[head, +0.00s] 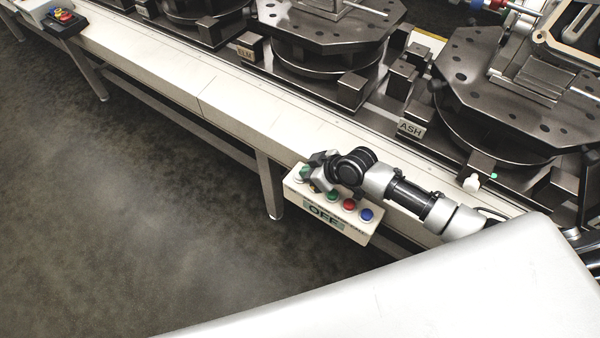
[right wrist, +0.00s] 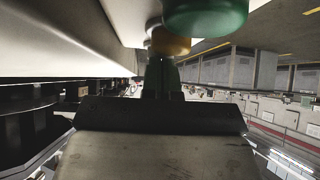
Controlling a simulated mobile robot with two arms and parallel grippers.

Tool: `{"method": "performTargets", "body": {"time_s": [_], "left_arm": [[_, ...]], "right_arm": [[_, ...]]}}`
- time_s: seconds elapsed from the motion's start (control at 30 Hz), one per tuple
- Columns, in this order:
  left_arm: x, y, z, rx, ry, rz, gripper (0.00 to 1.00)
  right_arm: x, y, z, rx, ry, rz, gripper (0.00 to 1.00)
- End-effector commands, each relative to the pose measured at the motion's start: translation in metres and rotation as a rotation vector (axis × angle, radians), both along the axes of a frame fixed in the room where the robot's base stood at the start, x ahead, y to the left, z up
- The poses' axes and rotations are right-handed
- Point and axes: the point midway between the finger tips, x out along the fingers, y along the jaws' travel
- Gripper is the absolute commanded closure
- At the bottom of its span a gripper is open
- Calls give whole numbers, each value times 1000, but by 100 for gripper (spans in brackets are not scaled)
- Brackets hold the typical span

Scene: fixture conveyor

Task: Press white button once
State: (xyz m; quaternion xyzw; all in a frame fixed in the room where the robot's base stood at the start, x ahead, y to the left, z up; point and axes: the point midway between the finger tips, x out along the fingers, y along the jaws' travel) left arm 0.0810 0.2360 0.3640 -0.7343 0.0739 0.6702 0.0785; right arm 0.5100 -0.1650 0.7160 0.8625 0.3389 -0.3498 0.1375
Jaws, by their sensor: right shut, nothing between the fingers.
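The control box (head: 345,228) with an OFF label hangs at the front edge of the conveyor in the head view. In the right wrist view, a pale button edge (right wrist: 153,24) shows behind an amber button (right wrist: 172,43) and a large green button (right wrist: 206,16). My right gripper (right wrist: 162,66) is shut and empty, its tips close to the amber and pale buttons. I cannot tell whether they touch. My left gripper is not in view.
Green (head: 333,196), red (head: 349,205) and blue (head: 367,214) buttons sit to the right on the box. Dark metal fixtures (head: 330,45) stand on the conveyor behind. Another control box (head: 64,18) is far left. The floor in front is clear.

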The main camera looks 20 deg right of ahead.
Motion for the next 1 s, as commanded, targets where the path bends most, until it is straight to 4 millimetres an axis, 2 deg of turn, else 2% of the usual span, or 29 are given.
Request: {"method": "performTargets", "body": {"time_s": [0.2, 0.53, 1.0], "left_arm": [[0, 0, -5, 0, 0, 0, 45], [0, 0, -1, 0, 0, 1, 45], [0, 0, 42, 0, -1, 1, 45]], "right_arm": [[0, 0, -7, 0, 0, 0, 100], [0, 0, -3, -1, 1, 0, 100], [0, 0, 43, -1, 0, 1, 100]]}}
